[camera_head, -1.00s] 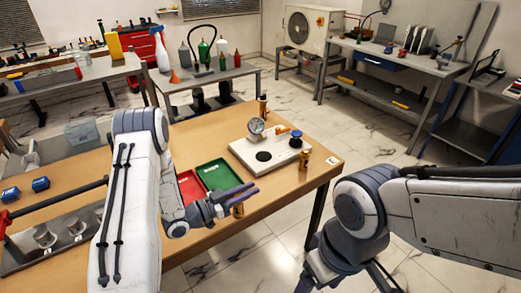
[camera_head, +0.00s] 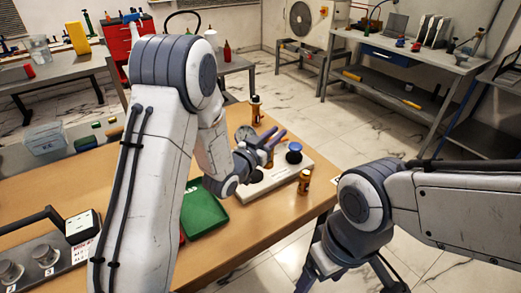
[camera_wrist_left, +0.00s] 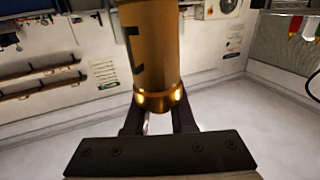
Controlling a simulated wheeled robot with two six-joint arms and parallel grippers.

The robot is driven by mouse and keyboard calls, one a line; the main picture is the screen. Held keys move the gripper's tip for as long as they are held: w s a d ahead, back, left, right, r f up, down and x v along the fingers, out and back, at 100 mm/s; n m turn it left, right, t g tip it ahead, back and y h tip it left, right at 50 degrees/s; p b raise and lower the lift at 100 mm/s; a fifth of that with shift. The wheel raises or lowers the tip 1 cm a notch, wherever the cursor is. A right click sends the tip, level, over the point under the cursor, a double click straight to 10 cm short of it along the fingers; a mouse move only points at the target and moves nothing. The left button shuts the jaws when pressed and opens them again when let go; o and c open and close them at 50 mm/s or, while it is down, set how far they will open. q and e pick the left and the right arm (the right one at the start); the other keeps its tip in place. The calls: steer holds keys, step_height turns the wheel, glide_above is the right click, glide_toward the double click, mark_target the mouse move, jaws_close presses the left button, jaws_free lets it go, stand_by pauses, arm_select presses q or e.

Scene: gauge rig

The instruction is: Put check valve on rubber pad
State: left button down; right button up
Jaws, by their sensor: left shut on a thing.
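My left gripper (camera_head: 274,143) is over the pale plate on the wooden table, with its purple-grey fingers pointing right. In the left wrist view it is shut on a brass cylinder (camera_wrist_left: 150,45) with a dark mark, which appears to be the check valve. The cylinder's far end is cut off by the frame edge. The black round rubber pad (camera_head: 257,177) lies on the pale plate (camera_head: 278,181), partly hidden by my left gripper. I cannot tell the gap between cylinder and pad. My right gripper (camera_head: 345,284) is low at the frame's bottom, its fingertips cut off.
A blue-topped knob (camera_head: 294,154) is on the plate. Brass cylinders stand at its right corner (camera_head: 304,181) and behind it (camera_head: 256,110). A gauge (camera_head: 244,133) is partly behind my left gripper. A green tray (camera_head: 204,212) lies to the left.

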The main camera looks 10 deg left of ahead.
arm_select(q)
steer(key=w+a+f, duration=0.1)
steer(key=f, duration=0.1)
steer(key=a+f, duration=0.2)
steer(key=f, duration=0.1)
steer(key=w+a+f, duration=0.1)
steer(key=a+f, duration=0.1)
steer(key=shift+w+f, duration=0.2)
steer(key=shift+w, duration=0.15)
steer(key=shift+f, duration=0.2)
steer(key=c, duration=0.8)
jaws_free()
steer(key=shift+o, duration=0.2)
steer(key=shift+r, duration=0.1)
